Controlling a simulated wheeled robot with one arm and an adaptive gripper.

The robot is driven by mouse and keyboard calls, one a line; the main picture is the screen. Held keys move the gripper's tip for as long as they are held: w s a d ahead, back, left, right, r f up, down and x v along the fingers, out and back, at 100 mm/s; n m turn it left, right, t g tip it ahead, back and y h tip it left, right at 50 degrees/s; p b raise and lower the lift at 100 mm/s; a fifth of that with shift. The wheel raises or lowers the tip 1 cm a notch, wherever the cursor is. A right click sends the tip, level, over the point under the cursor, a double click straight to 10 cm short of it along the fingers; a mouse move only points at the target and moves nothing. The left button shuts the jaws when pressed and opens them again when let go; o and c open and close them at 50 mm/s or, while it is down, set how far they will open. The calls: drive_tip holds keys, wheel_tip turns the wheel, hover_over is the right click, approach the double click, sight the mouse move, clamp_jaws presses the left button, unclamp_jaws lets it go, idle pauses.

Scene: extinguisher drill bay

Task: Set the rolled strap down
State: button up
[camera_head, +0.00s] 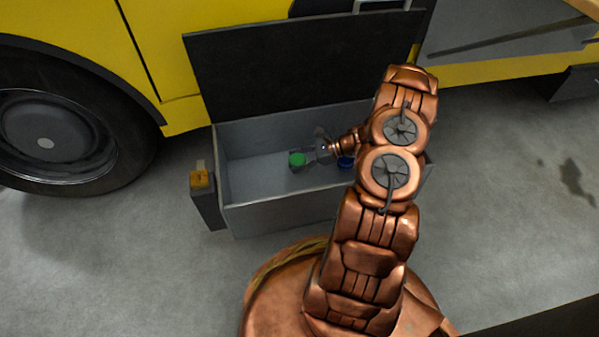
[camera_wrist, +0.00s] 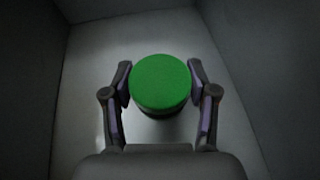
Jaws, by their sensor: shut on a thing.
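The rolled strap (camera_head: 297,159) shows as a round green thing inside the open grey box. In the wrist view the green roll (camera_wrist: 160,82) has a flat round top and a darker side below it. My gripper (camera_wrist: 160,85) is shut on it, one finger on each side. In the head view my gripper (camera_head: 308,157) reaches into the box from the right. I cannot tell whether the roll touches the box floor or hangs just above it.
The grey box (camera_head: 290,215) has its dark lid (camera_head: 290,70) raised at the back. A blue thing (camera_head: 345,163) lies in the box, partly hidden by my arm. A yellow vehicle (camera_head: 90,30) is behind.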

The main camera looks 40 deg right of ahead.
sight(298, 176)
drive_tip(key=shift+f+b, duration=0.85)
drive_tip(key=shift+f, duration=1.65)
drive_tip(key=shift+f, duration=0.1)
drive_tip(key=o, duration=1.3)
drive_tip(key=shift+o, duration=0.2)
